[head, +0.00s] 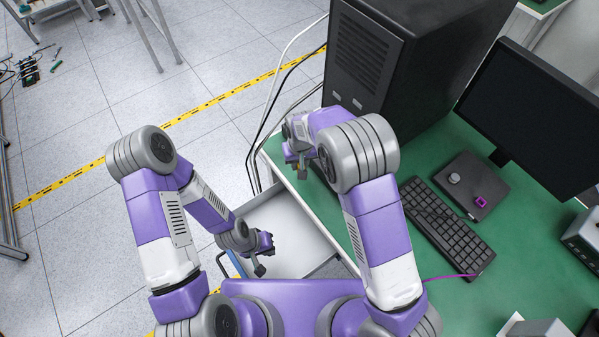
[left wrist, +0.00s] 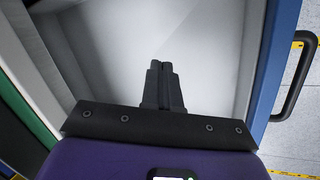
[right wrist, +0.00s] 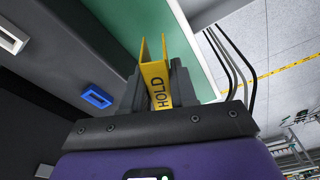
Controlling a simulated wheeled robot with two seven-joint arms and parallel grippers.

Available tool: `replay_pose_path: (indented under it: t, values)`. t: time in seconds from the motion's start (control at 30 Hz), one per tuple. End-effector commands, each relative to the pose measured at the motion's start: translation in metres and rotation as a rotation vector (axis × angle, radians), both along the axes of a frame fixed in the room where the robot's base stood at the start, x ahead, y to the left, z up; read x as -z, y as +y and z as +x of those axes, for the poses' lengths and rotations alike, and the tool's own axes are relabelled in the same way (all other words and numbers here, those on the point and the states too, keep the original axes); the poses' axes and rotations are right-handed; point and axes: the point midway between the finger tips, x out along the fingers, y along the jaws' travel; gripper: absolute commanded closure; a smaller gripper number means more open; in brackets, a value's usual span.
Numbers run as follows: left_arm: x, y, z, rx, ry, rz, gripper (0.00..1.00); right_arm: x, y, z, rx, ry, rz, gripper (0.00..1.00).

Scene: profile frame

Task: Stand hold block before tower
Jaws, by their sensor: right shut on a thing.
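The hold block is a yellow, channel-shaped piece marked HOLD (right wrist: 156,84). My right gripper (right wrist: 157,88) is shut on it, with the lettered face toward the wrist camera. In the head view the right gripper (head: 300,160) is beside the lower front of the black tower (head: 362,55), above the green table's left edge; the block is small and partly hidden there. The tower's dark side fills the left of the right wrist view. My left gripper (head: 262,262) is over an open drawer. Its fingers (left wrist: 162,85) are together with nothing between them.
The open drawer (head: 290,235) looks empty and has a blue front with a dark handle (left wrist: 298,90). Cables hang left of the tower.

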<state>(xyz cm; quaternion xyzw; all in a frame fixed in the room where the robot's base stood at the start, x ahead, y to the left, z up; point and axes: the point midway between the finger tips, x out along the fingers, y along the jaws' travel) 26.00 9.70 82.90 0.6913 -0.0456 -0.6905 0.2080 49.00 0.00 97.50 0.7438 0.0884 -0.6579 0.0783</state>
Motion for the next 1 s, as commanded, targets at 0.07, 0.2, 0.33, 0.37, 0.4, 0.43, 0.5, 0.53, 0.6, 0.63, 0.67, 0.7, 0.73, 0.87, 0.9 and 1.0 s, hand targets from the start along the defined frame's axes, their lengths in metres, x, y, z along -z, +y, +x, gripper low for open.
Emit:
replay_pose_path:
  t: [0.07,0.2,0.33,0.37,0.4,0.43,0.5,0.53,0.6,0.63,0.67,0.7,0.73,0.87,0.9,1.0]
  values:
    - [0.000,0.000,0.000,0.000,0.000,0.000,1.00,0.011,0.000,0.000,0.001,0.002,-0.001,1.00]
    - [0.000,0.000,0.000,0.000,0.000,0.000,1.00,0.021,0.000,0.000,0.002,0.001,0.000,1.00]
    - [0.001,0.000,0.000,0.000,0.000,0.000,1.00,0.037,-0.001,0.000,0.001,0.002,-0.001,1.00]
    - [0.001,0.000,0.000,0.000,0.000,0.000,1.00,0.042,-0.001,0.000,0.000,0.003,-0.002,1.00]
    - [0.001,0.000,0.000,0.000,0.000,0.000,1.00,0.048,-0.001,0.000,0.000,0.003,-0.002,1.00]
    - [0.001,0.000,0.000,0.000,0.000,0.000,1.00,0.051,-0.001,0.000,0.000,0.002,-0.001,1.00]
    - [0.001,0.000,0.000,0.000,0.000,0.000,1.00,0.055,-0.001,0.000,0.001,0.000,-0.001,1.00]
    - [0.001,0.000,0.000,0.000,0.000,0.000,1.00,0.055,-0.001,0.000,0.001,-0.001,0.000,1.00]
    - [0.001,0.000,0.000,0.000,0.000,0.000,1.00,0.054,0.000,0.000,0.001,-0.001,0.000,1.00]
    - [0.001,0.000,0.000,0.000,0.000,0.000,1.00,0.054,0.000,0.000,0.001,-0.001,0.000,1.00]
    - [0.001,0.000,0.000,0.000,0.000,0.000,1.00,0.054,0.000,0.000,0.001,-0.001,0.000,1.00]
    - [0.001,0.000,0.000,0.000,0.000,0.000,1.00,0.054,0.000,0.000,0.001,-0.001,0.000,1.00]
    - [0.001,0.000,0.000,0.000,0.000,0.000,1.00,0.055,0.000,0.000,0.001,-0.001,0.000,1.00]
    - [0.006,0.000,0.000,0.000,0.000,0.000,1.00,0.060,0.000,0.000,0.001,-0.001,0.000,1.00]
    - [0.005,0.000,0.000,0.000,0.000,0.000,1.00,0.058,0.000,0.000,0.001,0.000,0.000,0.67]
    - [0.004,0.000,0.000,0.000,0.000,0.000,1.00,0.058,0.000,0.000,0.001,0.000,0.000,0.52]
